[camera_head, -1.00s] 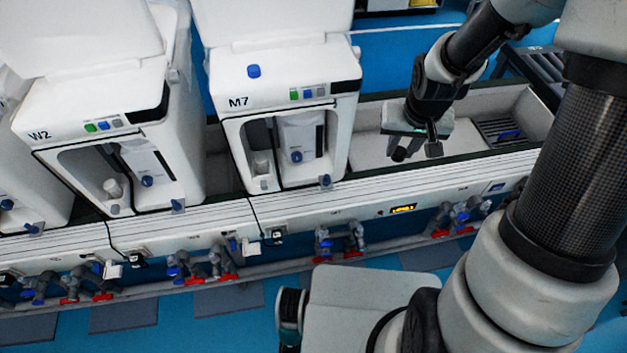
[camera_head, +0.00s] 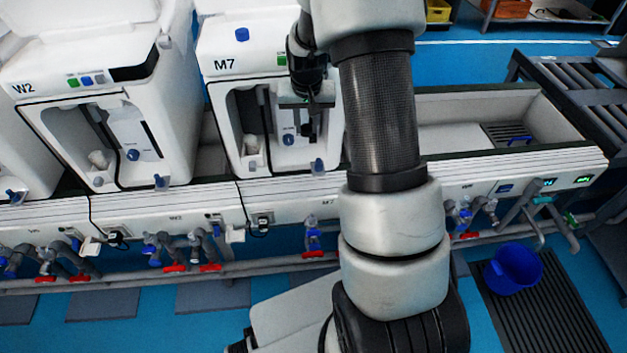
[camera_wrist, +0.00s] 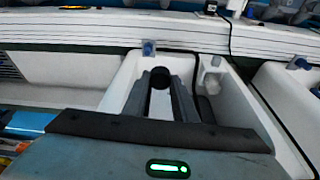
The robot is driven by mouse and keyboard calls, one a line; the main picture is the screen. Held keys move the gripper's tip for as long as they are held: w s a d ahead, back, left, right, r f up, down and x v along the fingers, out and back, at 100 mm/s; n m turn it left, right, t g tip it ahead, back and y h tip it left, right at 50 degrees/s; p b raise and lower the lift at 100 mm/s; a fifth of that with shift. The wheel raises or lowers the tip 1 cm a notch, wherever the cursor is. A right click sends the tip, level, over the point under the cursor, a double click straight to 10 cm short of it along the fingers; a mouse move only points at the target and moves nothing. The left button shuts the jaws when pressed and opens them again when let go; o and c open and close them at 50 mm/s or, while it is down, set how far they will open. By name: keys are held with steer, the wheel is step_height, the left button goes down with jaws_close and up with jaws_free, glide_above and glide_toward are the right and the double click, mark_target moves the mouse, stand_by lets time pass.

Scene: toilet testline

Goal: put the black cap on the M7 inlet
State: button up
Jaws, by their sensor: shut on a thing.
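The M7 unit (camera_head: 224,90) is a white machine with an open front bay, left of centre in the head view. My gripper (camera_head: 307,135) is in front of the right part of that bay and partly covers it. In the wrist view, my gripper (camera_wrist: 160,78) is shut on the small round black cap (camera_wrist: 160,76), held at the fingertips over the white bay. A blue-topped fitting (camera_wrist: 148,48) shows just beyond the cap, apart from it. I cannot tell which fitting is the M7 inlet. The cap is not clear in the head view.
The W2 unit (camera_head: 150,90) stands left of M7. A blue fitting (camera_head: 318,165) is at M7's lower front right. The white trough (camera_head: 450,137) to the right looks mostly empty. A blue bucket (camera_head: 513,268) stands on the floor grating. My arm hides M7's right side.

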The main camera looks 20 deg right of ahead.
steer(key=m+b, duration=0.1)
steer(key=b, duration=0.2)
glide_above(319, 159)
step_height(319, 159, down, 5)
steer(key=f, duration=0.3)
steer(key=f+b, duration=0.1)
steer(key=f, duration=0.2)
steer(key=f+b, duration=0.1)
steer(key=f, duration=0.2)
steer(key=shift+s+a+f, duration=0.2)
steer(key=shift+s+f, duration=0.05)
steer(key=shift+f, duration=0.15)
steer(key=shift+f+b, duration=0.45)
steer(key=shift+f, duration=0.25)
steer(key=o, duration=1)
steer(key=shift+r, duration=0.1)
